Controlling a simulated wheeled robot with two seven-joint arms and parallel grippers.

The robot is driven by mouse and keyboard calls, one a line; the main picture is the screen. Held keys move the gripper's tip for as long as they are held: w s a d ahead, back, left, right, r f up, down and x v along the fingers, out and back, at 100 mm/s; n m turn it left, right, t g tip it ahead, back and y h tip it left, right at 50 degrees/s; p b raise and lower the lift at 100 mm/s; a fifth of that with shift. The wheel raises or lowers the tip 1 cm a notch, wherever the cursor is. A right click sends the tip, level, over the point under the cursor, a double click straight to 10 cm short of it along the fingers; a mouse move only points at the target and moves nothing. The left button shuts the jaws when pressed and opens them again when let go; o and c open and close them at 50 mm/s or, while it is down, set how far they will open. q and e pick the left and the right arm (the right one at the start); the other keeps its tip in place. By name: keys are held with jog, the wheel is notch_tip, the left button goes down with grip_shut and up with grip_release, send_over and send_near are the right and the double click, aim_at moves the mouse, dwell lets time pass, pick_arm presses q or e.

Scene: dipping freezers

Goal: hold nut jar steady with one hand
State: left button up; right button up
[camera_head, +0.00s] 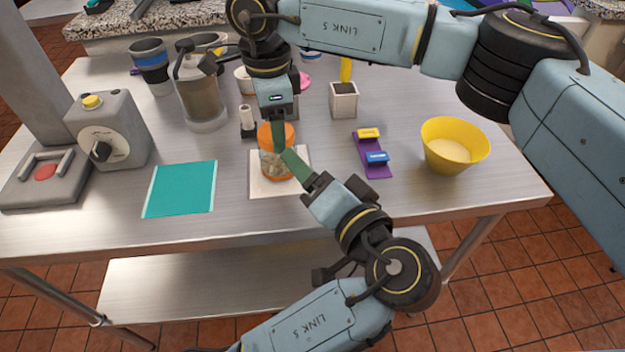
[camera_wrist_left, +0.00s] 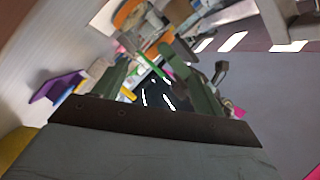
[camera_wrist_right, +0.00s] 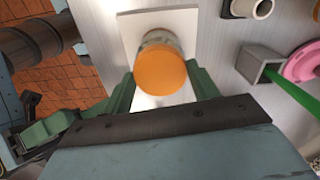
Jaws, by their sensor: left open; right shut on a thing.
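The nut jar (camera_head: 268,165), clear with an orange lid, stands upright on a white square mat (camera_head: 258,188) near the table's front. My right gripper (camera_head: 279,142) reaches down from above and is shut on the jar. In the right wrist view its green fingers flank the jar (camera_wrist_right: 164,66), with the lid facing the camera. My left gripper (camera_head: 291,158) points up from the front, its fingers overlapping the jar's right side in the head view; I cannot tell whether it touches. It is open. The left wrist view is cluttered and partly dark between the fingers.
A teal mat (camera_head: 181,189) and a grey device with a knob (camera_head: 109,132) lie left. A purple tray (camera_head: 371,155) and a yellow bowl (camera_head: 454,146) stand right. A white box (camera_head: 343,101) and a pitcher (camera_head: 201,100) stand behind. The front right tabletop is clear.

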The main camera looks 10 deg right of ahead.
aim_at(273, 167)
pick_arm(q)
jog(key=m, duration=0.8)
jog(key=f+m, duration=0.1)
jog(key=m, duration=0.2)
jog(key=shift+w+m+t, duration=0.1)
jog(key=shift+m+t, duration=0.3)
jog(key=m, duration=0.5)
jog(key=shift+f+m, duration=0.2)
jog(key=shift+m, duration=0.1)
jog(key=m, duration=0.3)
jog(key=shift+f+t+y, duration=0.1)
jog(key=shift+t+y, duration=0.2)
jog(key=m, duration=0.4)
jog(key=shift+f, duration=0.15)
jog(key=shift+m, duration=0.3)
jog(key=x, duration=1.2)
jog(key=c, duration=0.9)
jog(key=o, duration=0.9)
